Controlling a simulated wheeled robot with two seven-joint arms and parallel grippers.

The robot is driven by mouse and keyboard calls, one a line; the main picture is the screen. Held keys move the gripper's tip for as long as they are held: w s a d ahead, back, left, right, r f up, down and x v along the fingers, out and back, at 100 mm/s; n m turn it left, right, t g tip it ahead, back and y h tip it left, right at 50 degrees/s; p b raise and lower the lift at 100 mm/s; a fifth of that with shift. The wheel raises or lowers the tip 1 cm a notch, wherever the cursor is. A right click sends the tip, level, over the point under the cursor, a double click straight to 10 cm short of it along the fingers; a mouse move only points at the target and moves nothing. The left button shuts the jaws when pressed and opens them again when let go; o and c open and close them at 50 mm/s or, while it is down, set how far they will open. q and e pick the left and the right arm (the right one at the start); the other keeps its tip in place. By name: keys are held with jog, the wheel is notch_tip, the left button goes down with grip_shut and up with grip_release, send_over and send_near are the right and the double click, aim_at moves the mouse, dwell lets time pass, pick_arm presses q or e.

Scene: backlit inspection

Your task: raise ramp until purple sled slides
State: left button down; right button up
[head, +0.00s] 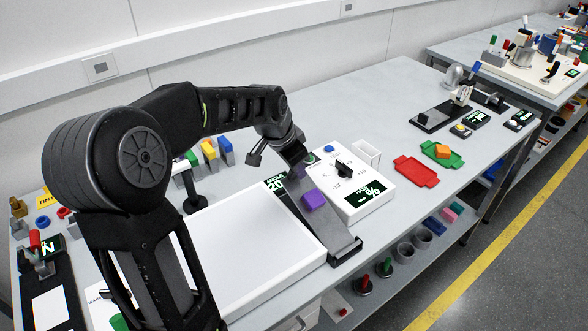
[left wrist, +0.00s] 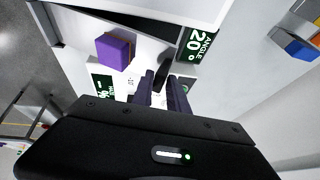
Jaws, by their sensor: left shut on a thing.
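The sled also shows in the left wrist view (left wrist: 113,51), apart from my fingers. My left gripper (head: 298,156) is at the ramp's upper end; in the wrist view its fingers (left wrist: 164,92) are shut around a dark handle (left wrist: 163,73). The angle display (head: 275,183) reads 20. The arm and wrist hide part of the ramp's upper end. My right gripper is out of view.
A white control box (head: 372,205) with a black knob and a % display stands right of the ramp. A white panel (head: 235,245) lies to its left. Red (head: 416,172) and green (head: 441,153) trays stand further right.

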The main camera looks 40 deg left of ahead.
pick_arm(q)
jog(key=shift+s+d+f, duration=0.1)
jog(key=shift+d+f, duration=0.1)
jog(key=shift+d, duration=0.1)
jog(key=c, duration=1.4)
grip_release()
jog(key=shift+d, duration=0.1)
jog(key=shift+c, duration=0.2)
jog(key=shift+r, duration=0.1)
jog(key=shift+s+a+r, duration=0.15)
jog(key=shift+a+r, duration=0.05)
jog(key=shift+r, duration=0.35)
jog(key=b+v, duration=0.1)
jog(key=v, duration=0.5)
jog(key=shift+r, duration=0.25)
jog(key=shift+s, duration=0.15)
